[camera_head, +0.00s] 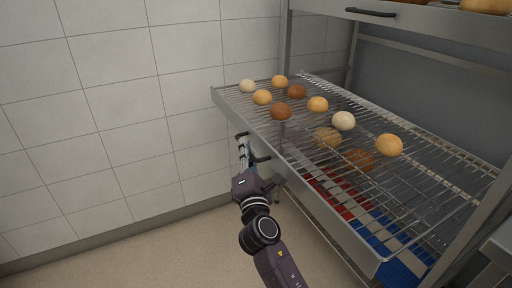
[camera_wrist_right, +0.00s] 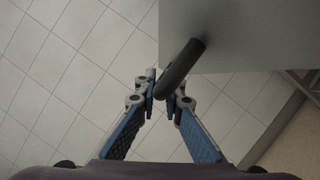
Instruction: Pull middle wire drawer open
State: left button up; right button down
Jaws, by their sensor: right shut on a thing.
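The middle wire drawer (camera_head: 300,190) stands pulled out from the rack, its wire shelf carrying several round rolls in pale, golden and brown tones. Its plain metal front panel also shows in the wrist view (camera_wrist_right: 245,35). My right gripper (camera_head: 246,150) is at the outer side of this panel. In the wrist view, the black bar handle (camera_wrist_right: 182,62) runs from the panel in between the fingertips of my right gripper (camera_wrist_right: 167,92), which are shut on it. In the head view the gripper partly hides the handle. My left gripper is not in view.
Above, another drawer with a black handle (camera_head: 371,12) sits further back. Red (camera_head: 340,195) and blue (camera_head: 395,255) surfaces show beneath the wires. A tiled wall (camera_head: 110,110) is at the left, and the floor (camera_head: 170,255) below is clear.

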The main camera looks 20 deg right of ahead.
jog(key=shift+a+f, duration=0.15)
jog(key=shift+a, duration=0.15)
jog(key=c, duration=2)
grip_release()
jog(key=shift+c, duration=0.2)
jog(key=v, duration=1.2)
